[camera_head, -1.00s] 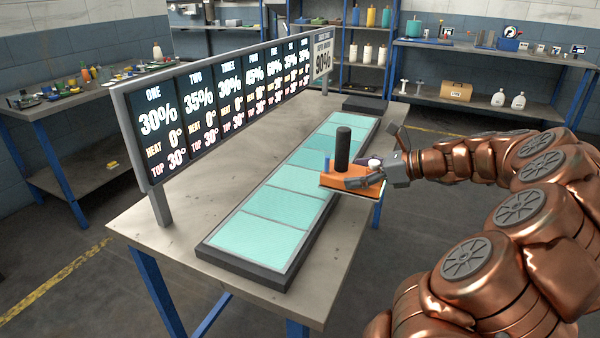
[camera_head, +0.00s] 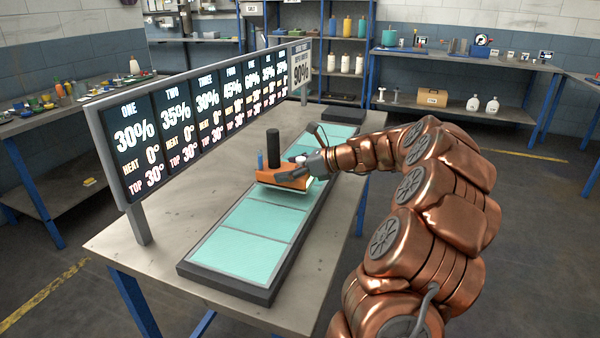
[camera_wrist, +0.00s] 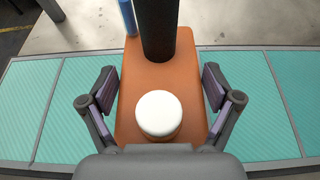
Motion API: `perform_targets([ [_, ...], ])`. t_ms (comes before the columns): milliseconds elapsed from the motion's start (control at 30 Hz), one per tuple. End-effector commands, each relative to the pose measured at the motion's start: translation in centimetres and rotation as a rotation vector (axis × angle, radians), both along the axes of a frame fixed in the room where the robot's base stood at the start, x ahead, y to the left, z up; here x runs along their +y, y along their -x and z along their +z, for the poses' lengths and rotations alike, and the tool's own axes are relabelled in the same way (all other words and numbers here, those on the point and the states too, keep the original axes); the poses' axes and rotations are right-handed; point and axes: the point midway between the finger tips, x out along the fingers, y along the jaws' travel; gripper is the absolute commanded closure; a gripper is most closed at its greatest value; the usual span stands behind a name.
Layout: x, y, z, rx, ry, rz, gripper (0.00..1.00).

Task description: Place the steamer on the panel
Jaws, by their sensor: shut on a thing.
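The steamer is an orange block (camera_head: 284,178) with a black upright cylinder (camera_head: 273,146), a small blue post and a white knob. It also shows in the wrist view (camera_wrist: 160,75), with the white knob (camera_wrist: 158,113) near my gripper. My gripper (camera_head: 290,172) is shut on the steamer, with one finger along each side of the orange body in the wrist view. The panel (camera_head: 240,248) is a long dark-framed strip with several teal sections on the table. The steamer is over the panel's middle sections; whether it touches them I cannot tell.
A row of display boards (camera_head: 195,110) stands along the table's left side. A dark block (camera_head: 343,115) lies at the panel's far end. The grey tabletop (camera_head: 150,245) is bare beside the panel. Shelves with bottles stand behind.

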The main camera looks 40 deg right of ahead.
Motion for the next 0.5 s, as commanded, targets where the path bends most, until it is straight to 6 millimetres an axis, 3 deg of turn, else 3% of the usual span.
perform_targets([
  [233,0.1,-0.9,0.0,-0.004,0.0,-0.002,0.8],
  [500,0.1,-0.8,-2.6,-0.005,0.0,-0.004,0.8],
])
